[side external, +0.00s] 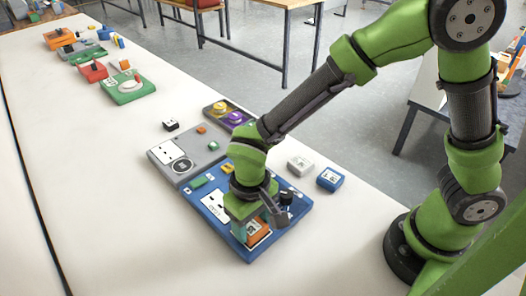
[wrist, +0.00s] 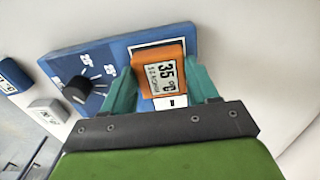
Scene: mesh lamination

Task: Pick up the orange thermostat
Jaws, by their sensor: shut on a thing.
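The orange thermostat (wrist: 162,68) has a pale display reading 35 and sits at a white-framed spot on the blue panel (wrist: 110,48). In the side external view the thermostat (side external: 258,232) is partly hidden by my gripper, at the near end of the blue panel (side external: 237,250). My gripper (wrist: 163,85) points down over the panel. Its two teal fingers are shut on the thermostat, one on each side. I cannot tell whether the thermostat touches the panel or is slightly raised.
A black knob (wrist: 77,90) stands on the blue panel beside the thermostat. A grey panel (side external: 185,150) adjoins it. A white block (side external: 300,163) and a blue block (side external: 330,179) lie to the right. More coloured devices (side external: 128,86) stand at the far left. The table's left side is clear.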

